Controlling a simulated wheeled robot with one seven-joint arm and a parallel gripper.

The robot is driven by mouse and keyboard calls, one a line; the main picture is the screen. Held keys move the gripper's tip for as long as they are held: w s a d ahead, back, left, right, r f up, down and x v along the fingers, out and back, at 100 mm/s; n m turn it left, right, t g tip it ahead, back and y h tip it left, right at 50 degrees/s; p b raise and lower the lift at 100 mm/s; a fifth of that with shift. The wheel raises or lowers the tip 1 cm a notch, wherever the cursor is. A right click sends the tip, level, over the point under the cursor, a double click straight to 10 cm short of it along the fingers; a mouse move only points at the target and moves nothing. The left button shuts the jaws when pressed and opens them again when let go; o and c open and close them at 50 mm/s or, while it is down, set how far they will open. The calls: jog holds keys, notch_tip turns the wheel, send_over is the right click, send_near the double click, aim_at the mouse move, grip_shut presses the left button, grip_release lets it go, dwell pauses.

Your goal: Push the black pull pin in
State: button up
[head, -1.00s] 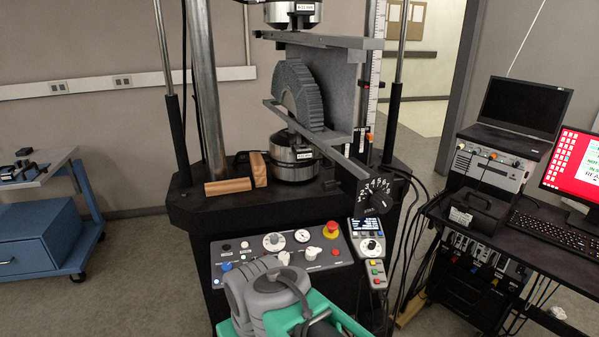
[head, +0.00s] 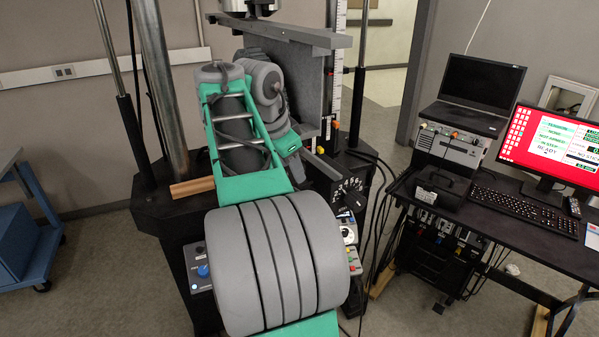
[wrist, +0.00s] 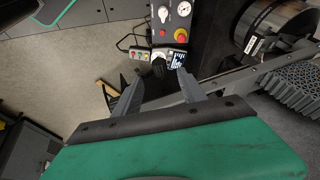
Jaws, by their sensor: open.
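I cannot make out the black pull pin for certain in either view. A black dial with white numbers (head: 341,188) and a black knob (head: 355,202) is at the machine's front right corner. A dark knob (wrist: 159,66) shows beyond my fingertips in the wrist view, apart from them. My gripper (wrist: 160,76) is open, its two grey fingers spread with nothing between them. In the head view my raised arm hides the gripper and much of the machine front. The grey lattice specimen (wrist: 294,86) is to the right of the fingers in the wrist view.
The lower steel grip (wrist: 268,28) and a long grey bar (wrist: 245,76) lie right of the fingers. A control panel with a red button (wrist: 181,35) is above them. A desk with a monitor (head: 555,142) and keyboard (head: 520,208) stands right.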

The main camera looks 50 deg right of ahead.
aim_at(305, 185)
jog(key=b+x, duration=0.2)
jog(key=x, duration=0.5)
jog(key=shift+s+d+f, duration=0.1)
jog(key=shift+d+f, duration=0.15)
jog(key=shift+d, duration=0.05)
jog(key=shift+c, duration=0.6)
grip_shut()
dwell(0.4)
